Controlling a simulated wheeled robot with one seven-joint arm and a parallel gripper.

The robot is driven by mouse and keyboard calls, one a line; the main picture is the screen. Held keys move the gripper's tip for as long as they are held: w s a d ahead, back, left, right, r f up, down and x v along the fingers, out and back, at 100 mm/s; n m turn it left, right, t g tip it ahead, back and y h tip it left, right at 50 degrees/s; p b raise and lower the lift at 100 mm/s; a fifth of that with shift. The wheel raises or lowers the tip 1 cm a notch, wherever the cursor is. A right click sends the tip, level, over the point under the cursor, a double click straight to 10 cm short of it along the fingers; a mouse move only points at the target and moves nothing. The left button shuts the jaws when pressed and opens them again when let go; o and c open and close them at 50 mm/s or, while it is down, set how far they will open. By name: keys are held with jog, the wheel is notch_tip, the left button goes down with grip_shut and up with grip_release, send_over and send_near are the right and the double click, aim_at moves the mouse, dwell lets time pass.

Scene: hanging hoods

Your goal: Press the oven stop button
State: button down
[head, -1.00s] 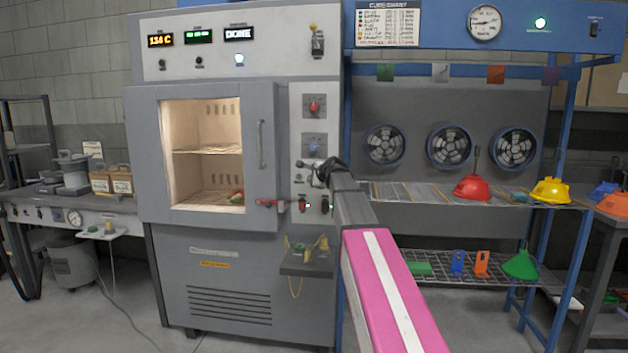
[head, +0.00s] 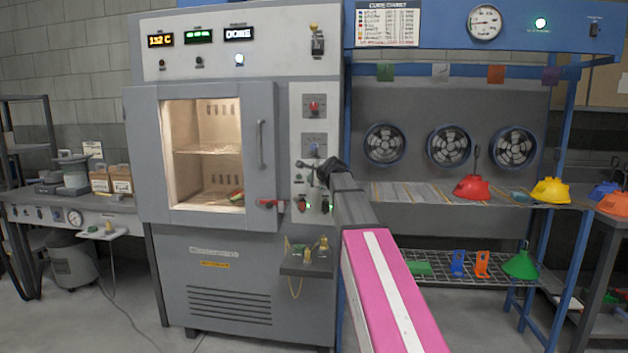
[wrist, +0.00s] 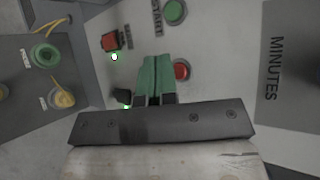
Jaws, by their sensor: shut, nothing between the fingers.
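The oven (head: 232,60) stands at the left of the head view, with a control panel on its right side. In the wrist view, a red round button (wrist: 181,70) sits just right of my gripper's fingertips (wrist: 157,62); its label is not readable. A green button (wrist: 174,12) marked START lies above it. My gripper (head: 308,167) is shut and empty, its green fingers pointing at the panel. The fingers look beside the red button, and I cannot tell whether they touch it. In the head view my gripper and arm hide this part of the panel.
A red switch (wrist: 110,41) and a black switch (wrist: 122,96) are left of the fingers. A MINUTES plate (wrist: 278,62) is at the right. A small shelf (head: 306,264) juts out below the panel. A rack with coloured hoods (head: 472,188) stands to the right.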

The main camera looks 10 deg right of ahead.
jog(key=shift+w, duration=0.1)
jog(key=shift+w+d, duration=0.1)
jog(key=shift+w, duration=0.2)
jog(key=shift+w+d, duration=0.15)
jog(key=shift+w, duration=0.25)
dwell(0.8)
jog(key=shift+s, duration=0.1)
jog(key=shift+s+a, duration=0.25)
jog(key=shift+s, duration=0.45)
jog(key=shift+s, duration=0.1)
jog(key=s, duration=0.1)
jog(key=s+a, duration=0.1)
jog(key=s, duration=0.2)
jog(key=shift+s+a, duration=0.3)
jog(key=shift+f, duration=0.1)
dwell(0.6)
